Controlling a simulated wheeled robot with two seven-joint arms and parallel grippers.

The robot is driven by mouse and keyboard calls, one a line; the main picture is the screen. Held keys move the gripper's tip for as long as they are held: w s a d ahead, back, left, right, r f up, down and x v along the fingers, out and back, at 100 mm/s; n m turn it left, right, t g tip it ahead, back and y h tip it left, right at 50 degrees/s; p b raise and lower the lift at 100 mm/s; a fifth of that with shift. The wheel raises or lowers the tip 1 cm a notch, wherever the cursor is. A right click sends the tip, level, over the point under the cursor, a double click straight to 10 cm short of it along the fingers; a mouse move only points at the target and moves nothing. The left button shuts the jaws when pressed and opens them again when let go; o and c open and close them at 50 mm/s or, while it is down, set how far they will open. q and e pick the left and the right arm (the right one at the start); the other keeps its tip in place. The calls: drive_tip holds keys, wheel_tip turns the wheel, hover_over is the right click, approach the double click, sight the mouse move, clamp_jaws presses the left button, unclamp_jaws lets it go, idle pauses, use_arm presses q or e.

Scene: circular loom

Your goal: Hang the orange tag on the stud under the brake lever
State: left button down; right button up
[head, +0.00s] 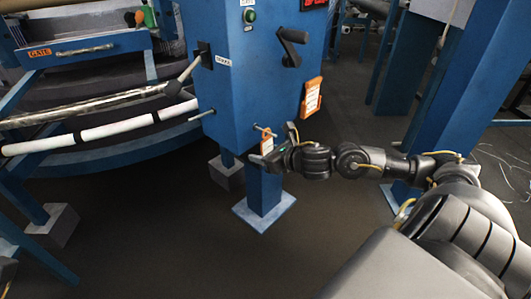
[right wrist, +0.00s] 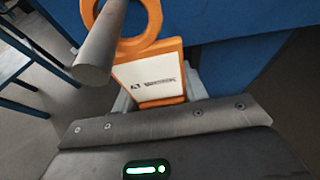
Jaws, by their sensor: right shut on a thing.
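The orange tag (head: 266,145) has a ring at its top and a white printed face. It hangs upright at a grey stud (head: 265,131) on the lower front corner of the blue cabinet. In the right wrist view the tag (right wrist: 150,78) shows close up, and the stud (right wrist: 100,45) overlaps its ring, seemingly through the hole. My right gripper (head: 272,157) is shut on the tag's lower part. The brake lever (head: 185,75) sticks out left of the cabinet, and another stud (head: 202,116) is below it, bare.
The blue cabinet (head: 240,100) stands on a post with a base plate (head: 264,213). An orange-framed card (head: 312,96) and a crank (head: 291,48) are on its right face. White rollers (head: 105,131) run at left. Blue columns (head: 450,90) stand at right.

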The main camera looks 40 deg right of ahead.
drive_tip(key=shift+s+r, duration=0.15)
drive_tip(key=shift+s, duration=0.1)
drive_tip(key=s+b, duration=0.2)
drive_tip(key=s, duration=0.1)
drive_tip(key=s+b, duration=0.1)
drive_tip(key=s, duration=0.1)
drive_tip(key=shift+d+r, duration=0.3)
drive_tip(key=shift+d, duration=0.05)
drive_tip(key=shift+f, duration=0.1)
idle(0.4)
